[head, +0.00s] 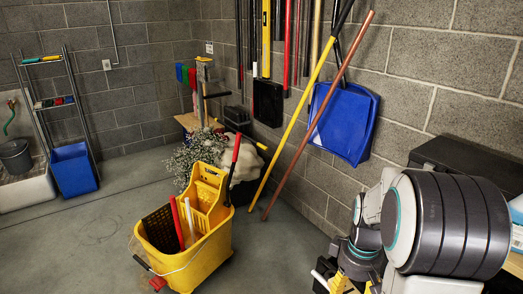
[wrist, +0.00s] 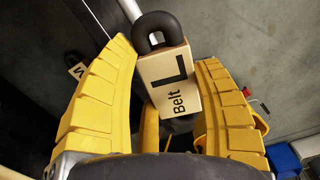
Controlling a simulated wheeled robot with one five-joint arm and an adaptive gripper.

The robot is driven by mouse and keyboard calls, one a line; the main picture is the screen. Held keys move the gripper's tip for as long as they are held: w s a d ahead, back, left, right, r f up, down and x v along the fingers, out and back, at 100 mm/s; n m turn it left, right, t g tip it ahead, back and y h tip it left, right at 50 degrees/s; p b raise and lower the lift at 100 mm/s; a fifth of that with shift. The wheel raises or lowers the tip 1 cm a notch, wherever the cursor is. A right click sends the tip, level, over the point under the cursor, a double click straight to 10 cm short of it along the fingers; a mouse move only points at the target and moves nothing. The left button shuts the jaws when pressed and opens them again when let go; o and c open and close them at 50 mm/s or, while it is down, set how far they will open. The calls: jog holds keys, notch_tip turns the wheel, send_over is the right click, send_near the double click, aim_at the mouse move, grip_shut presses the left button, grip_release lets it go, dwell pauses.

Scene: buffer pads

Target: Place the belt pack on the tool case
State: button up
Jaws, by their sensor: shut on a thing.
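The belt pack (wrist: 166,85) is a tan box lettered "Belt" and "L", with a thick black ring on top. It fills the space between the yellow fingers of my gripper (wrist: 166,54), which is shut on it and holds it tilted in the wrist view. In the head view, part of my gripper's yellow fingers shows at the bottom right, mostly hidden by my arm; I cannot make out the pack there. A large black case (head: 466,160) stands behind my arm by the right wall; I cannot tell for sure that it is the tool case.
A yellow mop bucket (head: 205,252) stands on the floor left of my arm. Yellow and brown poles lean on the wall near a blue dustpan (head: 342,122). A blue bin (head: 72,170) stands far left. A tag lettered "M" (wrist: 77,70) shows left.

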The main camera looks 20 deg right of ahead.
jog(key=w+a+f+m, duration=0.1)
jog(key=w+a+f, duration=0.2)
jog(key=w+a, duration=1.35)
notch_tip(320, 180, down, 10)
jog(key=w+d+f+b, duration=0.1)
jog(key=d+b, duration=0.1)
jog(key=b, duration=0.9)
notch_tip(320, 180, up, 7)
jog(key=s+p, duration=0.1)
jog(key=p, duration=1.4)
jog(key=shift+s+a, duration=0.15)
jog(key=shift+a, duration=0.05)
jog(key=shift+s+r+p, duration=0.1)
jog(key=shift+p, duration=0.2)
